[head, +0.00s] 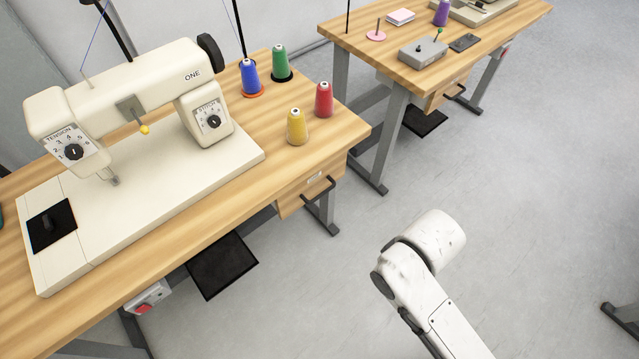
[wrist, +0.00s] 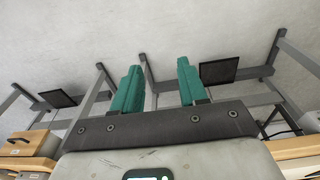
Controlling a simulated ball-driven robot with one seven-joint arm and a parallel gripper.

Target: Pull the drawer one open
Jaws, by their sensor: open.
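Drawer one (head: 312,190) is a light wood drawer under the right end of the near table, below the sewing machine marked ONE (head: 150,100). It looks shut, with a dark bar handle (head: 319,192) and a small pale label on its front. My gripper (wrist: 158,68) shows only in the wrist view, with two teal fingers apart and nothing between them. In the head view my white arm is right of the drawer, and its gripper end is not visible. A wooden drawer (wrist: 34,143) shows at lower left in the wrist view; I cannot tell which one.
A second table (head: 440,60) stands behind with its own drawer (head: 446,94). Thread cones, including a red one (head: 323,99) and a yellow one (head: 297,127), stand above drawer one. A black pedal (head: 222,265) lies under the near table. The floor before the drawer is clear.

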